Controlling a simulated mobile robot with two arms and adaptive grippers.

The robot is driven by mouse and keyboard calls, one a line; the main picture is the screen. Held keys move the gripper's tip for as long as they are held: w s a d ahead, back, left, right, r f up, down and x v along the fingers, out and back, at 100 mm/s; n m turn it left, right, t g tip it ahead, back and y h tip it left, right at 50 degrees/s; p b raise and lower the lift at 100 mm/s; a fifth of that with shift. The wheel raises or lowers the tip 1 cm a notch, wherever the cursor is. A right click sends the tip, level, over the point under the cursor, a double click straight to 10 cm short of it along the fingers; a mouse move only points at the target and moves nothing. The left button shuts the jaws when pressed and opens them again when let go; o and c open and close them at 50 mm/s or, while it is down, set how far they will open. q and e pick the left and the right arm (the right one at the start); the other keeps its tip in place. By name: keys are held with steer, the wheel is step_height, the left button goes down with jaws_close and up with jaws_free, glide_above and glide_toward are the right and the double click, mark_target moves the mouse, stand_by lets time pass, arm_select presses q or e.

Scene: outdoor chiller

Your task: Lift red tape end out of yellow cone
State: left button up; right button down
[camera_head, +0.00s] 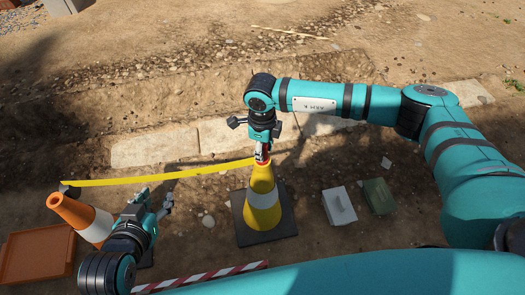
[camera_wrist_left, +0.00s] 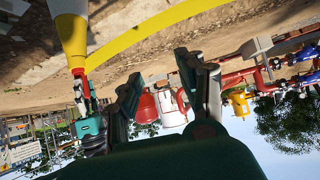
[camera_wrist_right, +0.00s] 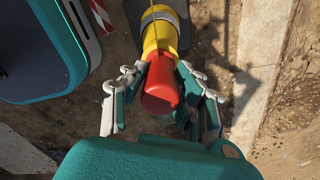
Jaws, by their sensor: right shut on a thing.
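The yellow cone (camera_head: 262,190) with a pale band stands upright on a dark square base. The red tape end (camera_wrist_right: 161,85) is a red cylinder at the cone's top; whether its lower part is inside the cone is hidden. My right gripper (camera_head: 262,154) comes down from above and is shut on the red tape end, with a finger on each side in the right wrist view (camera_wrist_right: 160,88). Yellow tape (camera_head: 170,175) runs left from there to the orange cone (camera_head: 75,212). My left gripper (camera_head: 153,200) is open and empty, beside the orange cone; its fingers are apart in the left wrist view (camera_wrist_left: 168,85).
A grey box (camera_head: 339,206) and a green box (camera_head: 378,196) lie right of the yellow cone. An orange tray (camera_head: 35,256) is at the lower left. A red-and-white striped bar (camera_head: 205,277) lies in front.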

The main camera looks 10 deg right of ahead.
arm_select(q)
steer(key=shift+s+a+f+g, duration=0.15)
steer(key=shift+s+f+g, duration=0.15)
arm_select(e)
steer(key=shift+r, duration=0.2)
arm_select(q)
steer(key=shift+s+f, duration=0.2)
steer(key=shift+s, duration=0.05)
arm_select(e)
steer(key=shift+r, duration=0.1)
arm_select(q)
steer(key=shift+s+a, duration=0.1)
steer(key=shift+s+f+g, duration=0.25)
steer(key=shift+g, duration=0.15)
arm_select(e)
steer(key=shift+r, duration=0.1)
arm_select(q)
steer(key=shift+s+a+f+g+y+p, duration=0.3)
steer(key=shift+s+f+g+p, duration=0.1)
steer(key=shift+s, duration=0.15)
arm_select(e)
steer(key=shift+r, duration=0.2)
steer(key=shift+r, duration=0.1)
